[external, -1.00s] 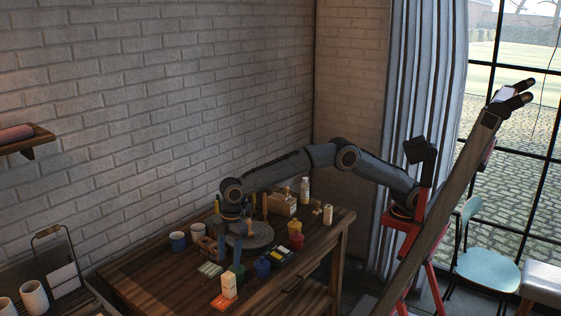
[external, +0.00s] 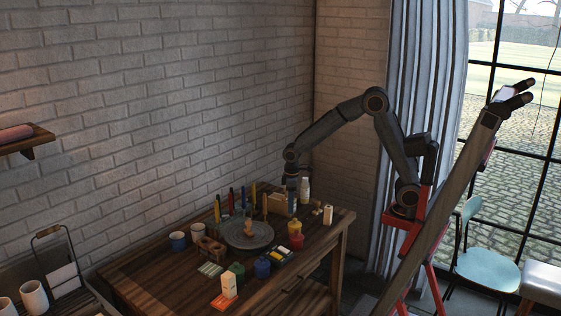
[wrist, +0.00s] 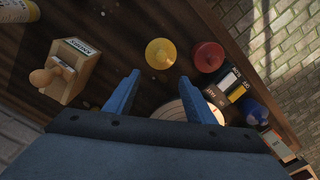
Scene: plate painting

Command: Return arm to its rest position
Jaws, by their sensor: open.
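My arm reaches from its red base over the table in the external view, its elbow raised. My gripper (external: 292,205) points down near the table's back right, close to the wooden box (external: 276,204). In the wrist view my gripper (wrist: 160,76) shows two blue fingers spread apart with nothing between them. The round grey turntable (external: 235,240) stands left of my gripper with a small tan object (external: 249,228) on it. Part of a pale round surface (wrist: 190,105) shows behind the right finger in the wrist view.
A yellow pot (wrist: 160,53), a red pot (wrist: 208,56) and a black box (wrist: 228,88) lie beyond my fingers. A wooden box with a knob (wrist: 75,65) is at left. Cups (external: 178,241), upright tools (external: 231,200) and a white bottle (external: 305,190) stand on the table (external: 160,285).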

